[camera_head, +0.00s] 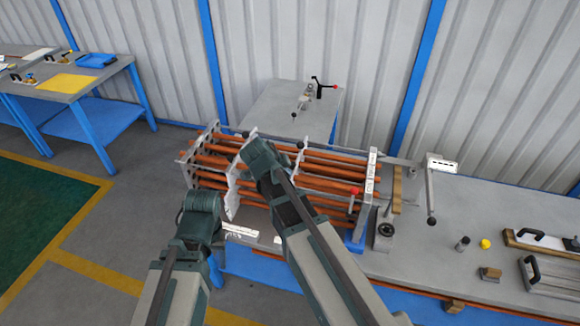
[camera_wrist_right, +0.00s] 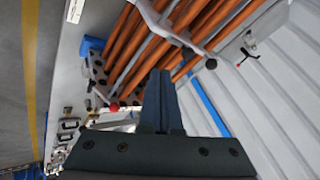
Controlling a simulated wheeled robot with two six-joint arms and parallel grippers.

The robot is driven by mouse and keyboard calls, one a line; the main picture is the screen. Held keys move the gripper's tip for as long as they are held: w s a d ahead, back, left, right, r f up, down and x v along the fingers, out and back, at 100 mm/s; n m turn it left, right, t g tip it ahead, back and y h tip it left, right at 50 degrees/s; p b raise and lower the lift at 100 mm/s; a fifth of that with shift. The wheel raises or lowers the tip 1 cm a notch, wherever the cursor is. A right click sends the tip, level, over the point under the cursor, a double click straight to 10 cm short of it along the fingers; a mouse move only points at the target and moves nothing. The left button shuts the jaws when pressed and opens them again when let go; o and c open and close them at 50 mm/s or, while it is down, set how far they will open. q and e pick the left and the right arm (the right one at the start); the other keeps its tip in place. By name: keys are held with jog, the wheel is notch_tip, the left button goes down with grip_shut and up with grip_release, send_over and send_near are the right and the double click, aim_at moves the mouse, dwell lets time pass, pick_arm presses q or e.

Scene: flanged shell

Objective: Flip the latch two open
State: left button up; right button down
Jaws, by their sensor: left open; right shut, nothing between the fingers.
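The tube bundle frame (camera_head: 215,150) holds long copper-coloured tubes between pale flange plates on the workbench. I cannot tell which lever is latch two. A red-tipped lever (camera_head: 354,190) sits at the bundle's right end. A black knob (camera_head: 300,145) shows at its back edge. In the right wrist view a red knob (camera_wrist_right: 114,107) and a black knob (camera_wrist_right: 211,63) lie ahead on either side of my right gripper (camera_wrist_right: 156,85), which is shut and empty. In the head view it hangs over the tubes. My left gripper (camera_head: 203,205) is open, at the bundle's front left; its fingertips are hard to see.
A back table (camera_head: 265,110) carries a clamp with a red knob (camera_head: 333,87). At right, a rod with a black knob (camera_head: 431,220) rises from the workbench (camera_head: 400,265). A yellow ball (camera_head: 485,243) and small blocks lie further right. Another bench stands far left.

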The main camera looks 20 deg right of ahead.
pick_arm(q)
notch_tip(320, 180, up, 3)
jog(key=shift+f+p, duration=0.1)
jog(key=shift+p, duration=0.75)
pick_arm(e)
jog(key=v, duration=0.3)
jog(key=shift+s+a+r, duration=0.15)
jog(key=shift+a+r, duration=0.05)
jog(key=shift+r, duration=0.05)
pick_arm(q)
jog(key=shift+a, duration=0.1)
notch_tip(320, 180, down, 15)
jog(key=b, duration=1.5)
pick_arm(e)
jog(key=s+a+f+n+g+y, duration=0.2)
jog(key=s+a+f+n, duration=0.4)
jog(key=s+f+n, duration=0.3)
jog(key=s+a+f+n+g+y, duration=0.2)
jog(key=s+a+f+n+g, duration=0.1)
jog(key=s+a+f+n, duration=0.4)
jog(key=s+f+n, duration=0.3)
jog(key=n, duration=0.3)
jog(key=shift+s+n, duration=0.3)
jog(key=shift+n, duration=0.1)
